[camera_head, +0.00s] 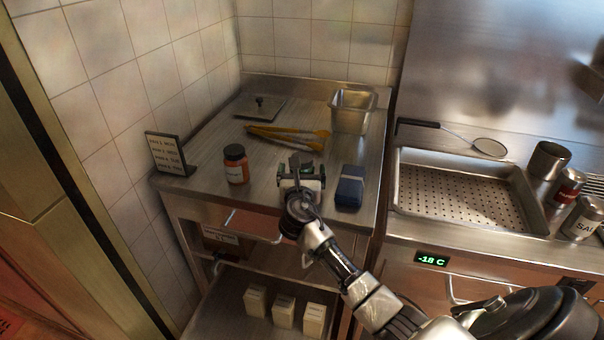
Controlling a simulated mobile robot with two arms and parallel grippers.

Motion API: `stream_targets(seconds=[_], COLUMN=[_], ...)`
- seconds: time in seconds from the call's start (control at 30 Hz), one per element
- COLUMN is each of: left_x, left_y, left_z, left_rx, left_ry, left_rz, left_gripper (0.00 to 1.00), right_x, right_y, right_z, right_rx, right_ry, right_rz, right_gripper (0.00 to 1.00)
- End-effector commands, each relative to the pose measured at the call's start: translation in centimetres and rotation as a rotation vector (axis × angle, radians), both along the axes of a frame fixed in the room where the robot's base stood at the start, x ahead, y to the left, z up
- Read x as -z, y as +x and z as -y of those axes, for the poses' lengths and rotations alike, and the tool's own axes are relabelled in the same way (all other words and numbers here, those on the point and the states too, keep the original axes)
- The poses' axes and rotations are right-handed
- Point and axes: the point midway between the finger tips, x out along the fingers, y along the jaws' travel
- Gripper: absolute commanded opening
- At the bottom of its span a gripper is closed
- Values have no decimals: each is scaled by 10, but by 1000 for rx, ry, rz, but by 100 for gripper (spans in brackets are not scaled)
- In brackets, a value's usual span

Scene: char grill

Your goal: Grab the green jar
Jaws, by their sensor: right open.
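The green jar (308,169) stands on the steel counter, mostly hidden behind my right gripper; only bits of green and a pale patch show around the fingers. My right gripper (300,172) reaches in from the lower right and is open, right at the jar. I cannot tell whether the fingers touch it or sit around it. My left gripper is not in view.
An orange jar with a dark lid (237,168) stands to the left, and a dark blue box (349,188) close to the right. Yellow-handled tongs (285,136) and a steel container (352,110) lie behind. A small sign (169,153) stands at the left edge.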

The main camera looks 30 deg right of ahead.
Motion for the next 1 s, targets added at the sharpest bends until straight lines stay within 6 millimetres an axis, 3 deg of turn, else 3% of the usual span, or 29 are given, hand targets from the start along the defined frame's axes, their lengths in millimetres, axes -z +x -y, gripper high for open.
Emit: stream_targets(seconds=[0.13, 0.57, 0.87, 1.0], left_x=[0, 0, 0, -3], left_y=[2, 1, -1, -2], left_z=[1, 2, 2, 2], left_rx=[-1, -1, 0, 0], left_ry=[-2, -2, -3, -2], left_rz=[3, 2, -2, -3], left_gripper=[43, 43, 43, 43], right_x=[0, 0, -4, -15], right_y=[0, 0, 0, 0], right_z=[0, 0, 0, 0], right_rx=[0, 0, 0, 0], right_ry=[0, 0, -1, -3], right_rz=[0, 0, 3, 5], right_gripper=[96, 30, 30, 30])
